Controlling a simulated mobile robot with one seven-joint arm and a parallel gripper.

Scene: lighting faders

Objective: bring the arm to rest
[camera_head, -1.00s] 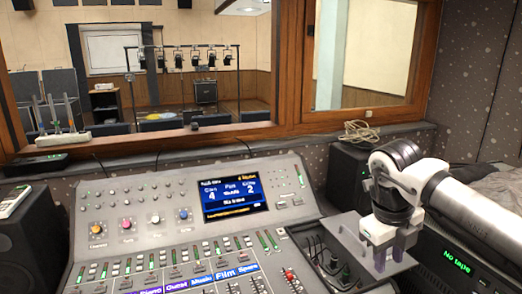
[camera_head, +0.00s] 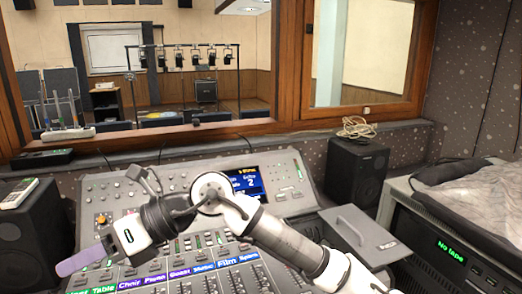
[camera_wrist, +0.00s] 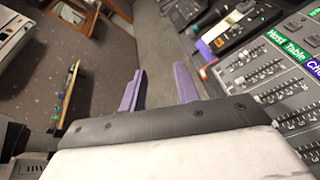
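My gripper (camera_wrist: 158,82) shows two purple fingers apart in the wrist view, with nothing between them. In the head view my gripper (camera_head: 75,263) is at the lower left, over the near left part of the mixing console, its fingers pointing left. My arm stretches across the console (camera_head: 292,166) from the lower right and hides many of its controls and part of its screen (camera_head: 252,182). The wrist view shows the floor and the console's edge with faders (camera_wrist: 262,72) at the right.
A grey lid with a handle (camera_head: 372,238) lies right of the faders. Black speakers stand left (camera_head: 42,228) and right (camera_head: 352,175) of the console. A rack unit reading "No tape" (camera_head: 450,250) stands at the right. A window (camera_head: 365,60) is behind.

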